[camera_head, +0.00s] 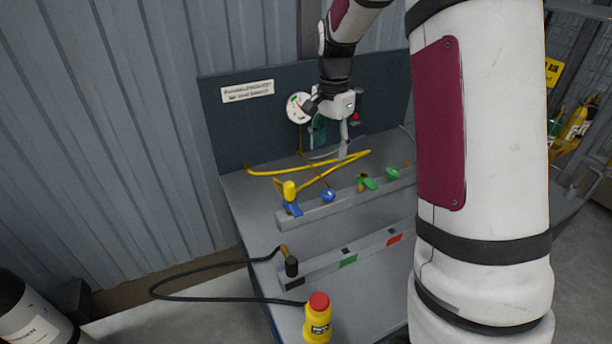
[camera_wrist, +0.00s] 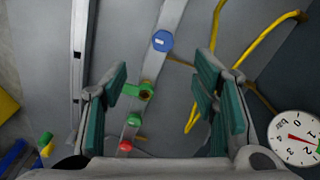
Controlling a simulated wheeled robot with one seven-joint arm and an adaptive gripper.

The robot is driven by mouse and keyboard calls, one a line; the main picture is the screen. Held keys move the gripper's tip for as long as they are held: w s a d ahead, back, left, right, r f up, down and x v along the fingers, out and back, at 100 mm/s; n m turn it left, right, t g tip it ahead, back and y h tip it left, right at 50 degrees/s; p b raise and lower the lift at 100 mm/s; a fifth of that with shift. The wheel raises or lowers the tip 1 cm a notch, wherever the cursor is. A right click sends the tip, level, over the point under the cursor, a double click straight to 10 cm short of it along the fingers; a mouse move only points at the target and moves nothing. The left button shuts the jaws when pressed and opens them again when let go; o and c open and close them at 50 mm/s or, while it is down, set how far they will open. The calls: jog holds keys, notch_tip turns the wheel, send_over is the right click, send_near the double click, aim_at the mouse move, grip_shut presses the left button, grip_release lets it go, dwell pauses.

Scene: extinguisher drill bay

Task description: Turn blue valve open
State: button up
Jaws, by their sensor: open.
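Two blue fittings sit on the upper grey rail (camera_head: 345,202) in the head view. One is a blue valve (camera_head: 293,209) with an upright yellow part at the left end. The other is a round blue knob (camera_head: 328,195) to its right. The round knob also shows in the wrist view (camera_wrist: 162,41), near the top, beyond my fingertips. My gripper (camera_head: 331,142) hangs above and behind the rail, near the back panel. In the wrist view my gripper (camera_wrist: 163,84) is open with nothing between its teal pads; a green valve (camera_wrist: 146,91) shows below the gap.
Yellow rods (camera_head: 312,171) lie behind the rail. A green fitting (camera_head: 392,173) is farther right. A yellow bottle (camera_head: 318,325) with a red cap and a black hose (camera_head: 180,280) are in front.

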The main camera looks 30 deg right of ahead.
aim_at(327, 193)
jog(key=shift+m, duration=0.4)
jog(key=f, duration=0.5)
jog(key=w+f, duration=0.1)
jog(key=f, duration=0.4)
jog(key=d+f, duration=0.1)
jog(key=f, duration=0.5)
jog(key=shift+w+p, duration=0.15)
jog(key=shift+p, duration=0.2)
jog(key=c, duration=1.2)
jog(key=shift+o, duration=0.2)
